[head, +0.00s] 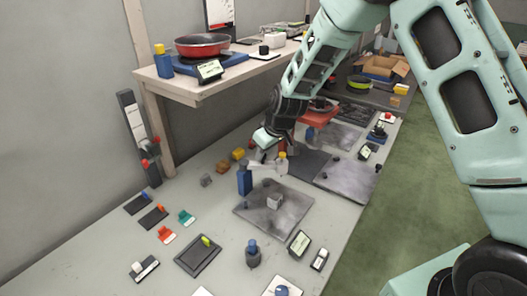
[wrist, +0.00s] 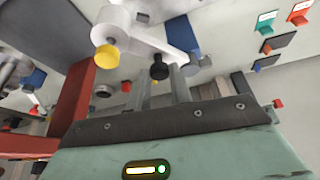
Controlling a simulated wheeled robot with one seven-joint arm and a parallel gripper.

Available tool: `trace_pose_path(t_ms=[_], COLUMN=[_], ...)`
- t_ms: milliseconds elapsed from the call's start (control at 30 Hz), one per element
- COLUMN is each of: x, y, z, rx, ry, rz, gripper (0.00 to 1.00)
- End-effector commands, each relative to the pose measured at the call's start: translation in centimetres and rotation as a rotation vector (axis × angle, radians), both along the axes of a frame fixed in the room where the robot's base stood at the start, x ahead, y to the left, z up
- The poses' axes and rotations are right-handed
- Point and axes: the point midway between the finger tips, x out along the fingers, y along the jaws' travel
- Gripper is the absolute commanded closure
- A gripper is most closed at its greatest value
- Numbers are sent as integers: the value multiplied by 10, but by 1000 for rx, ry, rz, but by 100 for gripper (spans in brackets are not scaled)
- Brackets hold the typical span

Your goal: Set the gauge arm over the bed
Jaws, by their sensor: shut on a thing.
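The gauge arm (head: 267,165) is a white bar on a blue post (head: 245,181), with a yellow cap at its far end. In the head view it reaches right from the post along the back edge of the grey bed plate (head: 245,208). In the wrist view the white bar (wrist: 165,38), blue post (wrist: 188,38) and yellow cap (wrist: 107,54) show near the top. My gripper (head: 266,154) is shut at the gauge arm, its fingers by a black knob (wrist: 158,68) on it. The exact grip is partly hidden.
A small grey block (head: 274,202) stands on the bed plate. Orange blocks (head: 230,162) lie behind the post. A red stand (head: 319,117) is close to my wrist. A wooden shelf (head: 200,88) with a red pan (head: 203,44) overhangs the back left.

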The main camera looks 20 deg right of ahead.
Motion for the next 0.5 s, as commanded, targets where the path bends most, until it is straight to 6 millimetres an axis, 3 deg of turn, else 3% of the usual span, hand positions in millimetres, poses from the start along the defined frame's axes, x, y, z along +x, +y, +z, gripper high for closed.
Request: trace_pose_path(t_ms=[500], x=[-24], y=[18], z=[4], rx=[-4], ry=[1], rz=[-446], gripper=[100])
